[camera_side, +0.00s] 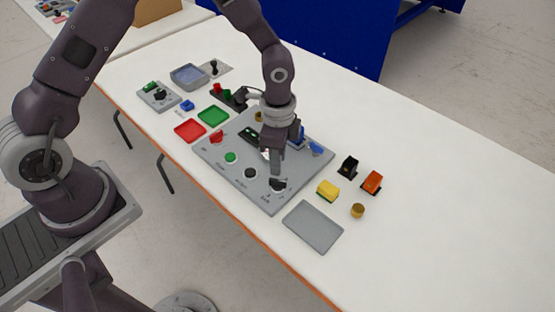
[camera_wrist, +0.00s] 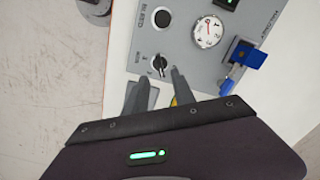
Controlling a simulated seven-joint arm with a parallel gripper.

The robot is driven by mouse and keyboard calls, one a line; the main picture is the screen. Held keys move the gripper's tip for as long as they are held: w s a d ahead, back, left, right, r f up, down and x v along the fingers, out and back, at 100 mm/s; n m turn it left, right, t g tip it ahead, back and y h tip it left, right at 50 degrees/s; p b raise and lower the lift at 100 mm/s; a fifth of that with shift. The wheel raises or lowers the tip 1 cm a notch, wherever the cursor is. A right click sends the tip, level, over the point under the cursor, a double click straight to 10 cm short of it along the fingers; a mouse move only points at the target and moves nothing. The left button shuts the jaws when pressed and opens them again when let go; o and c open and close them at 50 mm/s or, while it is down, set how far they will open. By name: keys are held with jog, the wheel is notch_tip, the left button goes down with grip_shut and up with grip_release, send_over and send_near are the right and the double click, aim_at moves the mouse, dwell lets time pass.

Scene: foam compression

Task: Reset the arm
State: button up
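My gripper (camera_side: 275,172) points down over the front right part of the grey control panel (camera_side: 228,170). In the wrist view my gripper (camera_wrist: 158,74) shows two dark fingers standing apart with nothing between them. A black rotary knob (camera_wrist: 159,62) with a white mark lies just beyond the fingertips; I cannot tell whether they touch it. A yellow and green foam block (camera_side: 328,190) lies on the table right of the panel. In the wrist view a small yellow patch shows beside the right finger.
A flat grey plate (camera_side: 312,228) lies near the table's front edge. A black block (camera_side: 348,167), an orange block (camera_side: 372,182) and a brass cylinder (camera_side: 357,210) stand nearby. Red (camera_side: 190,131) and green (camera_side: 213,116) trays sit left of the panel. The table's right side is clear.

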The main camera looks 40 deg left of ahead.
jog(key=s+a+r+n+t+y, duration=0.1)
jog(key=s+a+r+n, duration=0.25)
jog(key=r, duration=0.65)
jog(key=s+a+r+n+t+y, duration=0.15)
jog(key=s+a+r, duration=0.25)
jog(key=r, duration=0.7)
jog(key=s+r+n+t+h, duration=0.1)
jog(key=s+r+n, duration=0.2)
jog(key=s, duration=0.4)
jog(key=s+r+n+t+h, duration=0.1)
jog(key=s+r+n+t, duration=0.1)
jog(key=s, duration=0.5)
jog(key=shift+s+r+n, duration=0.2)
jog(key=shift+r+n, duration=0.45)
jog(key=shift+n, duration=0.35)
jog(key=shift+h, duration=0.25)
